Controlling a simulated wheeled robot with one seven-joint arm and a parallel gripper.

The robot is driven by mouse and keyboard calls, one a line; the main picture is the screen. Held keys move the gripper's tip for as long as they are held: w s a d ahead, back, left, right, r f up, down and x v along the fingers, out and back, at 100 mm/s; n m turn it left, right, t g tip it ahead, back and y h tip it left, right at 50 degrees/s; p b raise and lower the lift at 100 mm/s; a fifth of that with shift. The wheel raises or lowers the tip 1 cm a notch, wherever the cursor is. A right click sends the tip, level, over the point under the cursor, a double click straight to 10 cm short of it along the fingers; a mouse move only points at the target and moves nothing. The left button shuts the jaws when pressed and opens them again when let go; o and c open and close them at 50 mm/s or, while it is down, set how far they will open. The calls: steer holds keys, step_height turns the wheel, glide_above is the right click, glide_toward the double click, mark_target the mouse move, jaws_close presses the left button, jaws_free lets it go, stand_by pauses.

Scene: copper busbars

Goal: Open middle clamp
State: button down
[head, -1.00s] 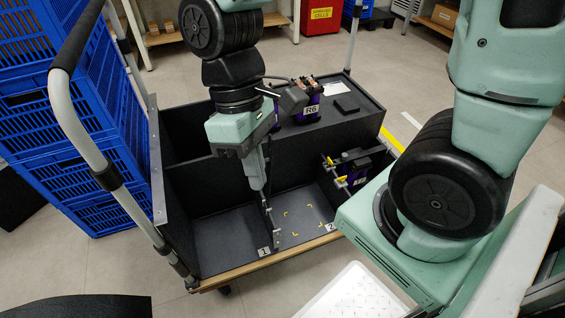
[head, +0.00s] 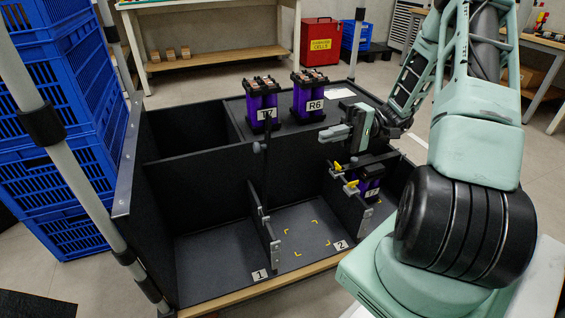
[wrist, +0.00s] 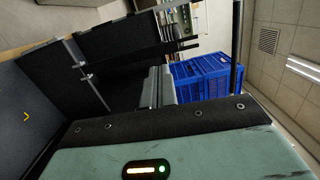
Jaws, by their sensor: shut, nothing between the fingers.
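My gripper (head: 324,134) is shut and empty, with its fingers level and pointing left above the right divider. Its fingers also show in the wrist view (wrist: 158,88). Clamp parts with yellow tips (head: 344,178) stick out left from the right divider, just below my gripper and apart from it. Grey clamp hardware (head: 271,238) sits on the divider between bays 1 and 2, with a dark upright rod (head: 263,175) behind it. I cannot tell which of these is the middle clamp. A purple cell (head: 370,183) stands in the right bay, partly hidden.
Two purple cells, T7 (head: 262,100) and R6 (head: 308,96), stand on the black cart's rear shelf (head: 232,108). Bays 1 (head: 215,255) and 2 (head: 305,225) are empty. Blue crates (head: 60,130) are stacked at the left, beside the cart's handle.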

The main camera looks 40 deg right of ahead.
mark_target(269, 146)
steer(key=shift+m+t, duration=0.3)
steer(key=shift+t, duration=0.6)
steer(key=b+x, duration=0.2)
steer(key=x, duration=0.1)
steer(key=b+x, duration=0.2)
steer(key=x, duration=0.2)
steer(key=b+x, duration=0.2)
steer(key=x, duration=0.2)
steer(key=shift+w+a+f, duration=0.2)
steer(key=shift+f, duration=0.15)
steer(key=shift+a+r, duration=0.1)
steer(key=shift+r, duration=0.1)
